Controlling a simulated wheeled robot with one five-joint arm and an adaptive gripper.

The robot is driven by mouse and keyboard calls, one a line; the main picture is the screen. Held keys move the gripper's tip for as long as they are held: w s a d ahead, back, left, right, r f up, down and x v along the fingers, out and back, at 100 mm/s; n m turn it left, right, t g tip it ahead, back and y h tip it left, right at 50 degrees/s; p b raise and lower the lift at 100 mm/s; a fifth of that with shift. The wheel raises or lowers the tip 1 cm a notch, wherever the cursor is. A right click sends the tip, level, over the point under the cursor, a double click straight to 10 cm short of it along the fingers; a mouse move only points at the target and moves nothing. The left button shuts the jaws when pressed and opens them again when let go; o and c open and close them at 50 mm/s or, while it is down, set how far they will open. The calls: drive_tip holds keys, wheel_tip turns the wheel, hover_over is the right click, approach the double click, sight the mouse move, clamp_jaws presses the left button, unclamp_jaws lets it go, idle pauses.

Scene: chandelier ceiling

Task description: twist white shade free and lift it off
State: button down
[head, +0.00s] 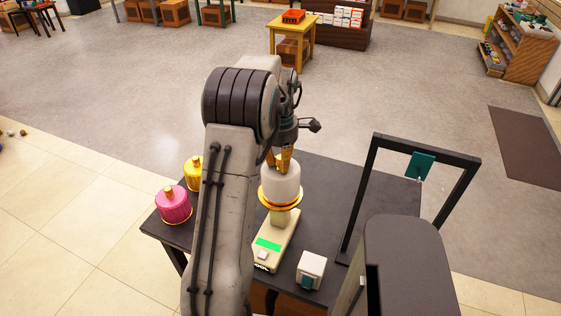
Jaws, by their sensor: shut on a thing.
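The white shade (281,186) sits upright above a gold ring (281,201) on a cream lamp base (274,240) with a green panel. My gripper (281,163) reaches down from above, its yellow fingers shut on the top of the shade. The exact contact is small and partly hidden by the fingers. I cannot tell whether the shade is apart from the ring.
A white box (311,270) sits at front right. A black frame (372,180) with a teal tag (420,166) rises at right.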

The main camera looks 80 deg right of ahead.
drive_tip(key=n, duration=0.3)
drive_tip(key=shift+n, duration=0.3)
drive_tip(key=shift+n, duration=0.3)
drive_tip(key=shift+n+p, duration=0.4)
drive_tip(key=shift+n, duration=1.1)
drive_tip(key=shift+r+p, duration=0.3)
drive_tip(key=shift+r, duration=0.05)
drive_tip(key=shift+r, duration=0.35)
drive_tip(key=shift+r+p, duration=1.25)
drive_tip(key=shift+p, duration=0.05)
